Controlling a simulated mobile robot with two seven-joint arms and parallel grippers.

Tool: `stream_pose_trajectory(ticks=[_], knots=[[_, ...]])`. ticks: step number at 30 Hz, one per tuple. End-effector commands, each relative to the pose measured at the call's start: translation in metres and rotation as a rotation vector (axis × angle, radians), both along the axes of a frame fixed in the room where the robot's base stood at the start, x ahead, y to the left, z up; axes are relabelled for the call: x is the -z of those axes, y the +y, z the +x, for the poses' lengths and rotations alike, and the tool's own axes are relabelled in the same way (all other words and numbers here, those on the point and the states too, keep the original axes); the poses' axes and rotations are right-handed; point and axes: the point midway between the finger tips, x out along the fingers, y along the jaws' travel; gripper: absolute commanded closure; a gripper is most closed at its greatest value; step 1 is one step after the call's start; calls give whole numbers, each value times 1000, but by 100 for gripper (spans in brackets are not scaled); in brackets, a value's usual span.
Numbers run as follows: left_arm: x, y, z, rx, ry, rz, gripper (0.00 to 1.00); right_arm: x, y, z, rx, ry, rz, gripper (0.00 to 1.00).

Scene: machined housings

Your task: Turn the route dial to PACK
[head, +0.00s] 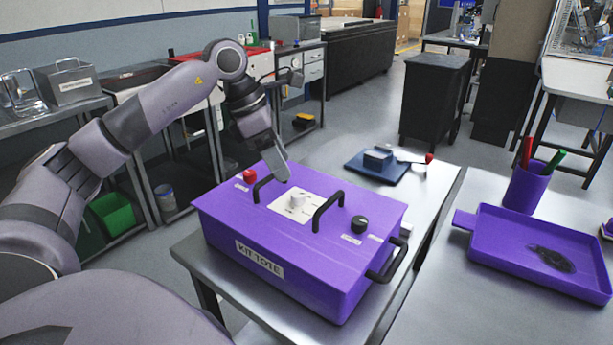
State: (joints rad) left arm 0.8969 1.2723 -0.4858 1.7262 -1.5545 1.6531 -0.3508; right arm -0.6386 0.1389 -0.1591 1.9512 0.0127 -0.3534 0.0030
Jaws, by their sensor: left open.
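A purple box labelled KIT TOTE (232,225) stands on a metal table. On its top, a white dial (297,200) sits on a white plate with small marks, too small to read; it looks like the route dial. A black knob (359,224) is to its right and a red knob (250,176) to its left, each by a small label. My left gripper (282,173) is open and empty, pointing down just behind and left of the white dial, apart from it. Its fingers are seen nearly edge-on. My right gripper is out of view.
Black handles (328,211) rise on both sides of the dial plate, the left one (262,186) close to my gripper. A purple tray (540,250) and pen cup (527,187) stand right.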

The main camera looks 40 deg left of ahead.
Motion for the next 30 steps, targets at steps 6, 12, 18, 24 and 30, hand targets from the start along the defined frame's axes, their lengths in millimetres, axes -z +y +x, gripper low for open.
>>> stream_pose_trajectory(ticks=[6, 12, 18, 24, 30], knots=[[22, -5, 5, -1, 6, 4, 43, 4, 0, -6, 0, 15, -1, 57], [50, -13, 14, 0, 5, 2, 43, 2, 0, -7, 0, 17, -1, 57], [64, -17, 19, -1, 4, 2, 43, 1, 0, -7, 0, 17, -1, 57], [66, -17, 20, -1, 2, 2, 43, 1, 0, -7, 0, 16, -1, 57], [66, -17, 20, -1, 2, 2, 86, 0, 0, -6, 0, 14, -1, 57]])
